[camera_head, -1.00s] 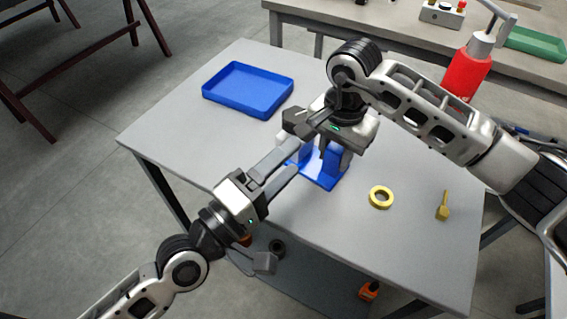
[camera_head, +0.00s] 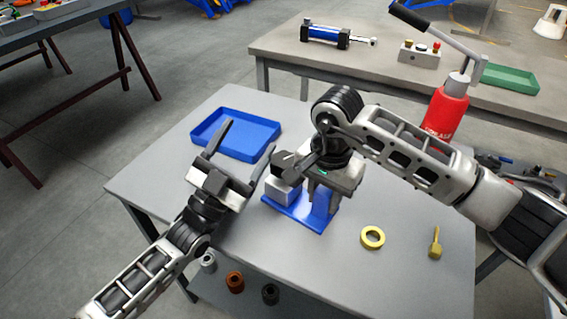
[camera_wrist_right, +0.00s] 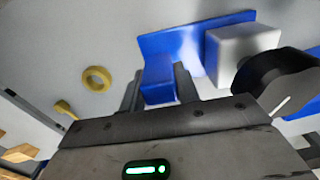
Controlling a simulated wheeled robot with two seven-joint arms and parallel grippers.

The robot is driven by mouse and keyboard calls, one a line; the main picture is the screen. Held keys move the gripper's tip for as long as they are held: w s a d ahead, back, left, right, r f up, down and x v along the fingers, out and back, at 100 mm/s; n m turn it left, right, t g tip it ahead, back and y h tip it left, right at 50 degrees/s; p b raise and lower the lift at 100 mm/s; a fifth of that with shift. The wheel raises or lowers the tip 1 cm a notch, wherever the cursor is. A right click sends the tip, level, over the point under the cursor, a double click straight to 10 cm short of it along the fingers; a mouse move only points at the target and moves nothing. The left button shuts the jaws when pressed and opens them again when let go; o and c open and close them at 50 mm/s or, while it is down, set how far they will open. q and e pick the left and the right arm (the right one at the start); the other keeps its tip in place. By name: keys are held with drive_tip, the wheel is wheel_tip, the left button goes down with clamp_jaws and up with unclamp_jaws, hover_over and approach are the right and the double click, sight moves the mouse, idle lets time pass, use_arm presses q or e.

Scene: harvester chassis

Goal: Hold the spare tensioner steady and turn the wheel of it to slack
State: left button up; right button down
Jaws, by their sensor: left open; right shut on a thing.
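The spare tensioner has a blue base plate (camera_head: 297,213), a blue post, a pale grey block (camera_head: 285,192) and a dark wheel (camera_head: 288,166) on top. In the right wrist view the blue plate (camera_wrist_right: 190,42), the block (camera_wrist_right: 241,50) and the black wheel (camera_wrist_right: 272,84) with a white line on it show at the right. My right gripper (camera_head: 325,190) is shut on the blue post (camera_wrist_right: 158,80) from above. My left gripper (camera_head: 245,138) is open and empty, left of the tensioner and apart from it. Its fingers point up the picture.
A blue tray (camera_head: 238,133) lies behind my left gripper. A yellow ring (camera_head: 372,237) and a yellow bolt-like part (camera_head: 435,243) lie right of the tensioner. The table's front part is clear.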

use_arm(q)
drive_tip(key=w+r+m+g+h, duration=0.3)
drive_tip(key=m+g+h, duration=0.55)
drive_tip(key=m, duration=1.35)
drive_tip(key=m+g+y, duration=0.5)
drive_tip(key=m+g, duration=1)
drive_tip(key=m, duration=0.8)
approach(284, 163)
drive_tip(key=d, duration=0.3)
drive_tip(key=d+f, duration=0.1)
drive_tip(key=d, duration=0.5)
drive_tip(key=shift+s+d+f, duration=0.2)
drive_tip(key=shift+d, duration=0.2)
drive_tip(key=c, duration=1)
